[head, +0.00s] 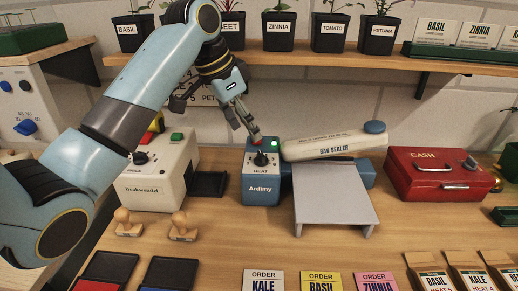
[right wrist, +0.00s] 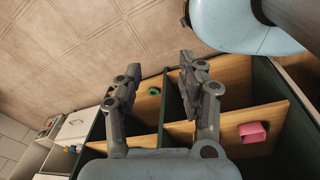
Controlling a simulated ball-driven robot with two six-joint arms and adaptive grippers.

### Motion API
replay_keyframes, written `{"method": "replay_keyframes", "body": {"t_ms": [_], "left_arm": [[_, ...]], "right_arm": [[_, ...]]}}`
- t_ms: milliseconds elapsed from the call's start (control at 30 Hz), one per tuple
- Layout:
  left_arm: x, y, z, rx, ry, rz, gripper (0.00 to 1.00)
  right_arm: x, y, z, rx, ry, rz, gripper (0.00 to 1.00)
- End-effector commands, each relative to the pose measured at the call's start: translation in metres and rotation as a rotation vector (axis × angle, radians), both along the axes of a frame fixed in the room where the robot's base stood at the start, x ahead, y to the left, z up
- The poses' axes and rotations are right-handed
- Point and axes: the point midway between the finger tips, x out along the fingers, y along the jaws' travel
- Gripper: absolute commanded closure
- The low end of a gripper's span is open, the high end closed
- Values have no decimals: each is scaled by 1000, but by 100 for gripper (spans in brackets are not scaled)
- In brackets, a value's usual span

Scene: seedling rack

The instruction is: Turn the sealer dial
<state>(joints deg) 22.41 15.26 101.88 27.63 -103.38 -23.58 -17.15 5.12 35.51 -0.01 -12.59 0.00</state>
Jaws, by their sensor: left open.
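The bag sealer's blue control box (head: 261,190) stands mid-table, marked HEAT and Ardimy. Its black dial (head: 261,159) is on the upper face, below a lit green lamp (head: 275,143). The sealer's cream arm (head: 335,146) with a blue end pad extends to the right. My left gripper (head: 252,136) is open and points down just above the dial. Its fingertips are close to the dial; whether they touch it I cannot tell. In the right wrist view my right gripper (right wrist: 162,76) is open and empty, with its fingers apart.
A grey stand (head: 335,196) is in front of the sealer arm. A red cash box (head: 438,175) stands right, a cream machine (head: 163,175) left. My right gripper is over wooden compartments with a pink block (right wrist: 253,132).

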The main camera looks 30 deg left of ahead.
Motion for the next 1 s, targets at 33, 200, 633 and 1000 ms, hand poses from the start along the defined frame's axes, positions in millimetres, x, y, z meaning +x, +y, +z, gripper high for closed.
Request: {"method": "replay_keyframes", "body": {"t_ms": [33, 200, 633, 1000], "left_arm": [[3, -3, -10, -2, 5, 0, 43], [14, -10, -42, -3, 5, 1, 43], [26, -17, -77, 0, 0, 0, 43], [26, -17, -76, 0, 0, 0, 70]], "right_arm": [[0, 0, 1, 0, 0, 0, 60], [0, 2, 3, 3, -1, -1, 60], [0, 15, 4, 18, -1, -5, 60], [0, 8, 4, 9, 0, -3, 60]]}}
